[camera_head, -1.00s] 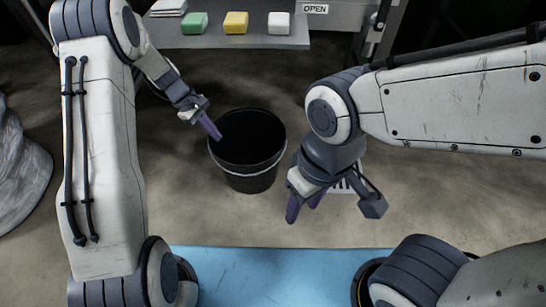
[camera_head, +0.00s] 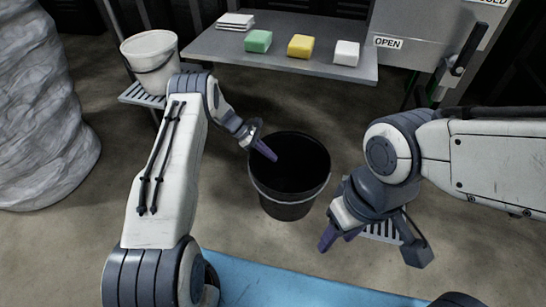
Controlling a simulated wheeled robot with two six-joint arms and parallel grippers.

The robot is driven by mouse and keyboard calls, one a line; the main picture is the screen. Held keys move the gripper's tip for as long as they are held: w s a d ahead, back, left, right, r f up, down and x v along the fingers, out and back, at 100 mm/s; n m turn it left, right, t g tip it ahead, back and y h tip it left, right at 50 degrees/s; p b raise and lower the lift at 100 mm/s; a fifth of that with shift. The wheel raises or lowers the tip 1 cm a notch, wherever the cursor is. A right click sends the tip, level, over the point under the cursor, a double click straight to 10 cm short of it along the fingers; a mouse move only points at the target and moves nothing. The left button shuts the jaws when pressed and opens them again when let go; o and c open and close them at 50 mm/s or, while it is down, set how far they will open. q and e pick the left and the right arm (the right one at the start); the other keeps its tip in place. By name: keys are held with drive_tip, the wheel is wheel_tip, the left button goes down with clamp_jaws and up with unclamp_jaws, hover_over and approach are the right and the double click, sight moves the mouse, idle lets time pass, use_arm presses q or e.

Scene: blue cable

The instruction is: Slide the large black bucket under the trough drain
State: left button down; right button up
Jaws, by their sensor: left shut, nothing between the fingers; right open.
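The large black bucket (camera_head: 287,205) stands upright on the floor in the middle of the head view, open at the top, with a thin handle around its front. My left gripper (camera_head: 266,151) is shut and empty, its purple fingertips over the left part of the bucket's rim; I cannot tell whether they touch it. My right gripper (camera_head: 339,237) is open and empty, pointing down beside the bucket's front right. The metal trough (camera_head: 405,55) with an "OPEN" label is at the back right. I cannot make out its drain.
A grey shelf (camera_head: 215,45) at the back holds green (camera_head: 258,41), yellow (camera_head: 300,46) and white (camera_head: 346,53) blocks. A white bucket (camera_head: 150,60) stands on a slatted stand at the back left. A floor grate (camera_head: 382,232) lies under my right gripper. Floor between bucket and shelf looks clear.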

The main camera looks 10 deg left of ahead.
use_arm(q)
drive_tip(key=d+r+b+x, duration=0.2)
drive_tip(key=b+x, duration=0.7)
drive_tip(key=x, duration=1)
drive_tip(key=shift+b, duration=0.35)
drive_tip(key=shift+d, duration=0.15)
